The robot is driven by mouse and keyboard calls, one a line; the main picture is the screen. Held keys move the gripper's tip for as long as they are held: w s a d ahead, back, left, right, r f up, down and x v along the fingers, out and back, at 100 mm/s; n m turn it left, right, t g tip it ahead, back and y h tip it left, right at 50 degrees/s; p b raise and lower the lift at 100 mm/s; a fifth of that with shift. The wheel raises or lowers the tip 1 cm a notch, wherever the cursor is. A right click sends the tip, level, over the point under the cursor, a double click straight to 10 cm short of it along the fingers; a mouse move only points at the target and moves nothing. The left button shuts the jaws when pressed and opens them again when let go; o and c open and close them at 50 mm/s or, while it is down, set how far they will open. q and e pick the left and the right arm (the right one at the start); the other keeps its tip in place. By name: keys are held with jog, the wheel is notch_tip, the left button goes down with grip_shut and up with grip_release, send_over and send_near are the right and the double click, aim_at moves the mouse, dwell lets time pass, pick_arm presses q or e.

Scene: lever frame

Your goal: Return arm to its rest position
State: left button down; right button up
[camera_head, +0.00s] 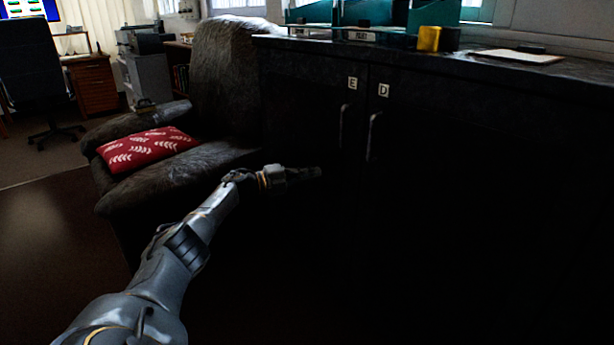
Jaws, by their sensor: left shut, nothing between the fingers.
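My left arm comes in from the lower left and reaches up toward the middle of the view. My left gripper (308,172) is at its end, shut and empty, pointing right. It shows in front of the dark cabinet (470,130), below and left of the two door handles. I cannot tell how close it is to the cabinet front. My right gripper is not in view.
A grey armchair (228,75) with a red cushion (148,149) stands left of the cabinet. A yellow block (430,39) and a flat pale board (516,57) lie on the cabinet top. A desk chair (33,75) stands far left. Brown floor (60,235) is open at left.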

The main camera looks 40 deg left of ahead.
pick_arm(q)
jog(key=shift+s+a, duration=0.1)
jog(key=shift+a, duration=0.55)
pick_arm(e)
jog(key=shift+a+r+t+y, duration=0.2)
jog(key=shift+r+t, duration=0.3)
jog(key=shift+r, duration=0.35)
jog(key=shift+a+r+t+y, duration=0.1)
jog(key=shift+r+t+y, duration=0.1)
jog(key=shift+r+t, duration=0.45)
